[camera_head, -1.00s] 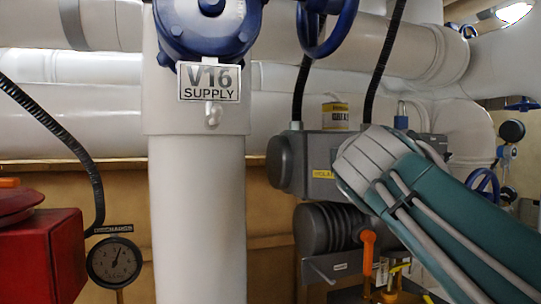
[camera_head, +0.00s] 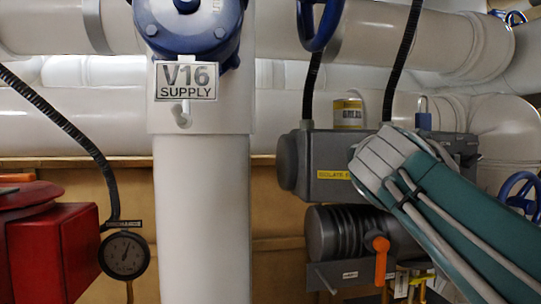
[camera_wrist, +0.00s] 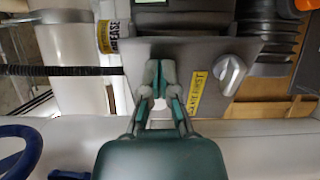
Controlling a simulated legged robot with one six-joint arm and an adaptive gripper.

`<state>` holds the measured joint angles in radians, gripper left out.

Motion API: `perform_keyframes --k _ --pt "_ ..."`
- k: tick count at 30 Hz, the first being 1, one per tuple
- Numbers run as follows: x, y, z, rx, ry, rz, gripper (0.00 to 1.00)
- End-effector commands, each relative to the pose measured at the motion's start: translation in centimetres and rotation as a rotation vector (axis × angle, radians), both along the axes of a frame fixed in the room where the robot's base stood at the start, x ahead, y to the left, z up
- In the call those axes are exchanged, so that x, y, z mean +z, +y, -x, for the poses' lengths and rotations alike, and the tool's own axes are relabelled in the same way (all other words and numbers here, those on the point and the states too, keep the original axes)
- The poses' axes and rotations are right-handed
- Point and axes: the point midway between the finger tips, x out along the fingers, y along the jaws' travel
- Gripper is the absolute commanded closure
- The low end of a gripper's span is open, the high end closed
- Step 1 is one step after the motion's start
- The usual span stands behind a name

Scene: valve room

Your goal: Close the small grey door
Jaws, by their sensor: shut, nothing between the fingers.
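The grey box unit (camera_head: 325,152) hangs right of the white pipe and bears a yellow label (camera_head: 333,175). In the wrist view the grey casing (camera_wrist: 222,52) fills the upper middle, with the yellow label (camera_wrist: 199,92) and a light grey knob (camera_wrist: 231,74). I cannot single out the small grey door or tell how far it stands open. My gripper (camera_wrist: 163,76) is shut and empty, its fingertips close over the casing, left of the label. I cannot tell whether they touch it. In the head view my arm hides the gripper and the right part of the box.
A white pipe (camera_head: 202,210) with a V16 SUPPLY sign (camera_head: 186,80) stands left of the box. A red box (camera_head: 55,245) and a gauge (camera_head: 124,255) are at left. An orange handle (camera_head: 381,255) hangs below the box. Black hoses rise above it. A blue handwheel (camera_head: 523,195) is at right.

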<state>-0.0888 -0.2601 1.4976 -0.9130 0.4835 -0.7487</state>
Motion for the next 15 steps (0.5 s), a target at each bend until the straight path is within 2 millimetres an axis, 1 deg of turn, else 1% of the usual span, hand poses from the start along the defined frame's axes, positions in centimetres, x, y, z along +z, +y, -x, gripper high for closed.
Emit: perform_keyframes --k 5,15 --pt "-0.01 -0.22 -0.45 0.041 -0.001 -0.002 1.0" --pt "0.01 -0.14 -0.49 0.047 0.0 -0.001 1.0"
